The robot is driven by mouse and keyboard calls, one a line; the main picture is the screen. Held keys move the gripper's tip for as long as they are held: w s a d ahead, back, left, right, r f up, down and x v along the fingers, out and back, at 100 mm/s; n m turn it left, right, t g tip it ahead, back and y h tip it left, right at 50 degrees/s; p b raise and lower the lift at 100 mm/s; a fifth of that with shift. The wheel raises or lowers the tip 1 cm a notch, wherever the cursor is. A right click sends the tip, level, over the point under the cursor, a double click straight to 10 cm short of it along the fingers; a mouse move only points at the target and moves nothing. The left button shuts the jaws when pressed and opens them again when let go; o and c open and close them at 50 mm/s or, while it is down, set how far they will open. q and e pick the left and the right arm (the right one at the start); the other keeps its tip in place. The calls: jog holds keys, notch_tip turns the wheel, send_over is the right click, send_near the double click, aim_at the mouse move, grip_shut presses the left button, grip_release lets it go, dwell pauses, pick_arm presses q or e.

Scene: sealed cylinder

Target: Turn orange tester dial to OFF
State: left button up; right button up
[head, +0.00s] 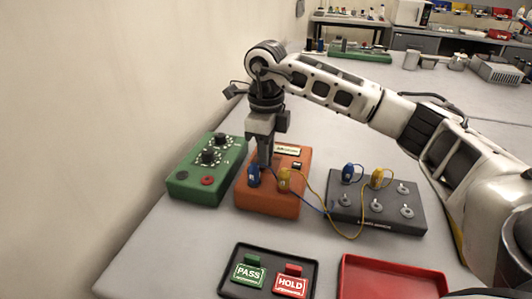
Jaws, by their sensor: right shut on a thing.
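The orange tester (285,205) stands on the grey table left of the middle. A blue plug (254,175) and a yellow plug (284,179) stand at its front, with leads running right. My right gripper (264,166) points straight down over the tester's upper left part. Its jaws are shut on the tester's dial, which the fingers hide, so I cannot tell its setting. My left gripper is not in view.
A green box (207,184) with black knobs stands close left of the tester. A dark box (376,212) with metal posts stands right, wired to the tester. In front are a black tray (268,252) with PASS and HOLD tags and a red tray (390,281).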

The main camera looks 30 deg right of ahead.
jog(key=n, duration=0.3)
jog(key=shift+n+b, duration=0.3)
jog(key=shift+b, duration=0.05)
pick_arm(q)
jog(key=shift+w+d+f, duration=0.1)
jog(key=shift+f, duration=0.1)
pick_arm(e)
jog(key=shift+w+n, duration=0.1)
jog(key=shift+n, duration=1.2)
jog(key=shift+r, duration=0.1)
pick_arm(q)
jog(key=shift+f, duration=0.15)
pick_arm(e)
jog(key=o, duration=1)
pick_arm(q)
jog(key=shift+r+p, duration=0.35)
jog(key=shift+p, duration=0.4)
pick_arm(e)
notch_tip(320, 180, up, 16)
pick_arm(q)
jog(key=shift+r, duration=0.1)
